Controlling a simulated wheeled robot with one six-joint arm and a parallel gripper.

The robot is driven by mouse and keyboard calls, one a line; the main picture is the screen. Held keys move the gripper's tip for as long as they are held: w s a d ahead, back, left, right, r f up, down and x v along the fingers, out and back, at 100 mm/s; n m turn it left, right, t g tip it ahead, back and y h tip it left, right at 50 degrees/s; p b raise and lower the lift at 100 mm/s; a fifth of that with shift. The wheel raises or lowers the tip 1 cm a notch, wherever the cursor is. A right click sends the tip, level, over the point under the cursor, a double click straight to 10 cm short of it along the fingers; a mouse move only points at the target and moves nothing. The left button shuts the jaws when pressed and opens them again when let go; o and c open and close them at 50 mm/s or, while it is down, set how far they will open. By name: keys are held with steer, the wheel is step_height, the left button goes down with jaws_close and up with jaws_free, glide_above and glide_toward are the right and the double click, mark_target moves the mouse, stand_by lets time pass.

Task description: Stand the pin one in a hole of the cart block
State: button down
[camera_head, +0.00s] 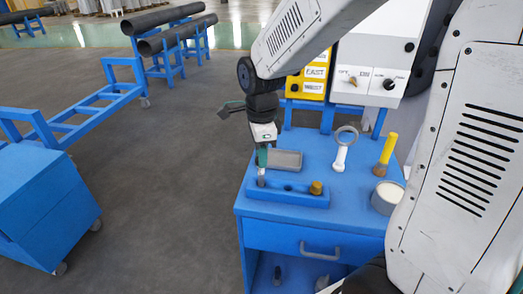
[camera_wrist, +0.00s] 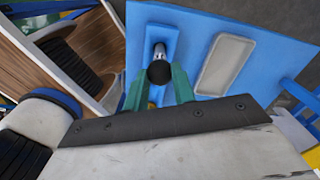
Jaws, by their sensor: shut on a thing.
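The cart block (camera_head: 290,192) is a blue slab lying on the blue cart top; part of it shows behind the fingers in the wrist view (camera_wrist: 169,38). My gripper (camera_head: 262,160) points down over the block's left end. Its green fingers (camera_wrist: 158,88) are shut on a pin with a dark end (camera_wrist: 160,72) and a silvery shaft. In the head view the pin's pale lower part (camera_head: 261,175) hangs below the fingers, roughly upright, at the block's left end. I cannot tell whether its tip is inside a hole. A brown-topped piece (camera_head: 316,187) stands at the block's right end.
A grey tray (camera_head: 287,152) lies just behind the block. A white ring-headed piece (camera_head: 340,158), a yellow-handled tool (camera_head: 387,150) and a round pale cup (camera_head: 387,197) stand to the right. Control boxes (camera_head: 375,65) rise behind. Open floor lies left of the cart.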

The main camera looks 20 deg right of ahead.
steer(key=shift+f, duration=0.85)
steer(key=c, duration=1.1)
jaws_free()
steer(key=shift+r, duration=0.1)
step_height(320, 180, up, 8)
steer(key=shift+f, duration=0.2)
steer(key=shift+s+f+n, duration=0.1)
steer(key=shift+s+n, duration=0.2)
steer(key=shift+n, duration=0.9)
steer(key=s+d+r+n, duration=0.1)
steer(key=s+n, duration=0.5)
steer(key=s, duration=0.1)
steer(key=s+d+r+n, duration=0.1)
steer(key=s+r+n, duration=0.1)
steer(key=s+n, duration=0.4)
steer(key=s+d+r+n+t, duration=0.1)
steer(key=s+n, duration=0.5)
steer(key=s, duration=0.2)
steer(key=shift+s+d+r, duration=0.1)
steer(key=shift+s+r, duration=0.1)
steer(key=shift+r, duration=0.05)
